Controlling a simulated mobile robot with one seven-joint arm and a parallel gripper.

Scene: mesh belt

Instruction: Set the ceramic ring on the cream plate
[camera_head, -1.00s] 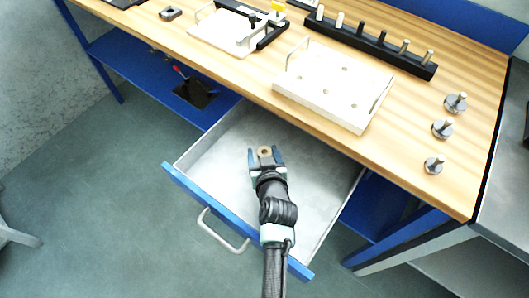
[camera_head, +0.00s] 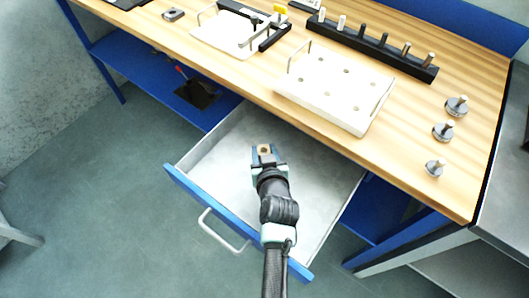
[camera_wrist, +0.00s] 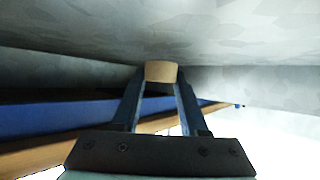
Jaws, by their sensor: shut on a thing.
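The ceramic ring (camera_head: 264,149) is a small tan piece in the open drawer; in the wrist view it shows as a tan block (camera_wrist: 161,73). My gripper (camera_head: 264,152) is shut on the ring, with a finger against each side. The ring is at or close to the drawer floor; I cannot tell whether it touches. A cream plate (camera_head: 335,85) with several holes and wire handles lies on the wooden bench near its front edge, above and right of my gripper.
The drawer (camera_head: 225,140) is pulled out below the bench (camera_head: 430,130), with walls around my gripper. A black rack of pegs (camera_head: 370,47) stands behind the cream plate. Several metal knobbed discs (camera_head: 443,131) stand at the right. A blue shelf (camera_head: 140,70) is at the left.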

